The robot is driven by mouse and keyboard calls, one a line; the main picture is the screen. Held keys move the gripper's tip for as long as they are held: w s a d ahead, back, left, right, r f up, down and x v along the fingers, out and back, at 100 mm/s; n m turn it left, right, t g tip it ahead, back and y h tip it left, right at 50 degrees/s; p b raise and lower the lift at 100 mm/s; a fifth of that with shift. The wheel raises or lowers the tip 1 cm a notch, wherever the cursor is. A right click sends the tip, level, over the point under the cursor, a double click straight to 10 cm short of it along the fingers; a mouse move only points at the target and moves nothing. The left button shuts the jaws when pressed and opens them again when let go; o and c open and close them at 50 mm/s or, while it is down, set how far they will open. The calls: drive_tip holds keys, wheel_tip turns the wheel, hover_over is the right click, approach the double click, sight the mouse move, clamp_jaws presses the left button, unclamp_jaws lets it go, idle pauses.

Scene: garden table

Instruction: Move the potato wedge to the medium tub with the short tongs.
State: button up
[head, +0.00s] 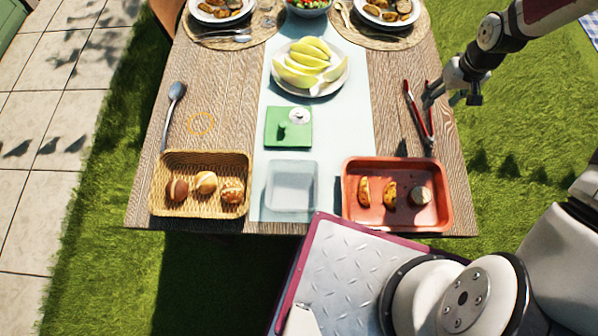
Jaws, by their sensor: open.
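Two potato wedges lie in the red tray at the front right, a left wedge (364,191) and a right wedge (390,195). A clear, empty-looking tub (292,209), the only one I see, stands left of the tray. Red-edged tongs (429,127) lie on the right side of the table, behind the tray, their arms spread in a V. My gripper (447,98) is open over the table's right edge, close beside the far part of the tongs. I cannot tell whether it touches them. Nothing shows between its fingers.
A green board (278,139) and a plate of melon slices (290,92) occupy the middle.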

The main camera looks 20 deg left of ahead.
drive_tip(key=shift+w+a+f+b, duration=0.15)
drive_tip(key=shift+f+b, duration=0.85)
drive_tip(key=shift+f, duration=1.25)
drive_tip(key=shift+w+f+b, duration=0.25)
drive_tip(key=shift+f+b, duration=0.75)
drive_tip(key=shift+f, duration=1.25)
drive_tip(key=c, duration=0.7)
wheel_tip(320, 180, up, 12)
drive_tip(key=p, duration=0.4)
